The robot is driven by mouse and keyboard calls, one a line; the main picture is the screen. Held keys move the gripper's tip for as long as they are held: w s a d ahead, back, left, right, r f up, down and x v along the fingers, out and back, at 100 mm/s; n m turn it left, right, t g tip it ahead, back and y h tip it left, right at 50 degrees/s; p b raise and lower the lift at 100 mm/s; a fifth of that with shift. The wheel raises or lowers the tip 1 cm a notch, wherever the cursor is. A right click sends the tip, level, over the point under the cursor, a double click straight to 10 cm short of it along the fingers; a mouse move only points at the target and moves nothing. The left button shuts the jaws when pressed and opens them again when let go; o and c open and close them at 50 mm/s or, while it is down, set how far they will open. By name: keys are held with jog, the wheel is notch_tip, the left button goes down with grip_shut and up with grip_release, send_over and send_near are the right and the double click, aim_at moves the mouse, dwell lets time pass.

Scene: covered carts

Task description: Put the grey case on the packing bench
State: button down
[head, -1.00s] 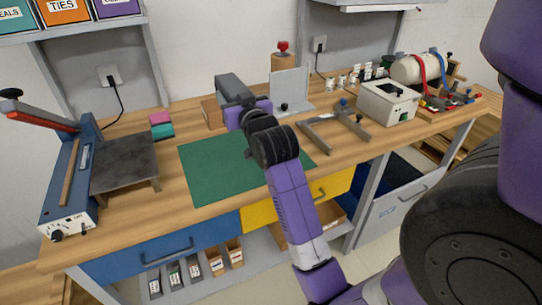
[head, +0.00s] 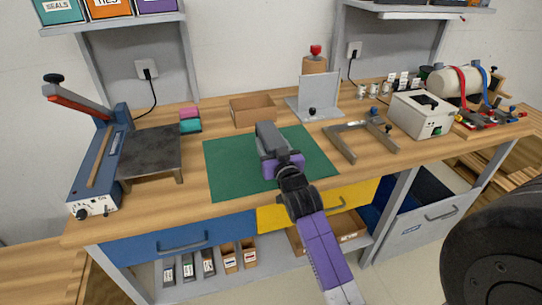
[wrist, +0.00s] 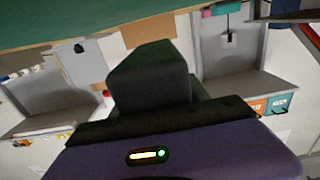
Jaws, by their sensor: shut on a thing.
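The grey case (head: 267,137) is in my gripper (head: 278,157), over the green mat on the packing bench (head: 226,206). In the wrist view the case is a dark block (wrist: 150,78) straight ahead of my purple gripper body. My gripper is shut on it; the fingertips are hard to make out. The green mat (head: 228,177) shows bare around the case in the head view. In the wrist view the mat (wrist: 90,22) lies along the top edge, with a small gap between it and the case. I cannot tell the exact height.
A blue sealer with a dark plate (head: 150,152) stands at left. A cardboard tray (head: 253,110) and an upright grey plate (head: 314,92) stand behind the mat. A grey frame (head: 360,138) and a white box machine (head: 422,113) stand at right. A shelf (head: 110,24) overhangs at upper left.

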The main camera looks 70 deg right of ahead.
jog(key=shift+f, duration=2.2)
jog(key=shift+f+b, duration=0.1)
jog(key=shift+b, duration=0.2)
jog(key=shift+f, duration=0.1)
jog(key=c, duration=0.6)
grip_release()
